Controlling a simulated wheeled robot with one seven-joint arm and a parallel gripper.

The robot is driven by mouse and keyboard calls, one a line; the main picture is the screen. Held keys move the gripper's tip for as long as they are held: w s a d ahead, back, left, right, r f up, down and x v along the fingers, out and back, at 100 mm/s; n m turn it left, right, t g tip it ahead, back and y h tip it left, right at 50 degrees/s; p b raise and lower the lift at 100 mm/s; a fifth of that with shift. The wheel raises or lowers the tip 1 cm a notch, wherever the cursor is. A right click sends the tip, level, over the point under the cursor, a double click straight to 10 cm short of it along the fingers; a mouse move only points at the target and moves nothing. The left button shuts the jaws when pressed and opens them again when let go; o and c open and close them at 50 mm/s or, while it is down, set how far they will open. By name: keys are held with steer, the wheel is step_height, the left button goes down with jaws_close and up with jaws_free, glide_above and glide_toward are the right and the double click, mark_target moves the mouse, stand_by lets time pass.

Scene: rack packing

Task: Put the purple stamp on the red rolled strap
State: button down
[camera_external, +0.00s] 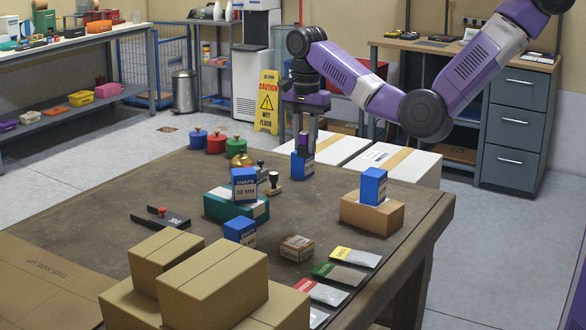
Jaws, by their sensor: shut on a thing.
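My gripper (305,150) points straight down over the far side of the brown table. It is shut on a small purple thing (304,142), seemingly the purple stamp, mostly hidden by the fingers. A blue box (302,168) shows directly under the fingertips; I cannot tell whether the stamp touches it. A red round item (216,144) with a small knob stands at the table's far left, apart from my gripper, between a blue one (197,138) and a green one (236,146). It may be the red rolled strap, but it is too small to be sure.
Black-handled stamps (273,184) and a brass bell (241,160) stand left of my gripper. Blue boxes top a teal box (222,206) and a brown box (371,215). Cartons (212,285) and packets (355,256) fill the front.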

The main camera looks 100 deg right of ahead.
steer(key=shift+a+r, duration=0.2)
steer(key=shift+r, duration=0.2)
steer(key=shift+s, duration=0.1)
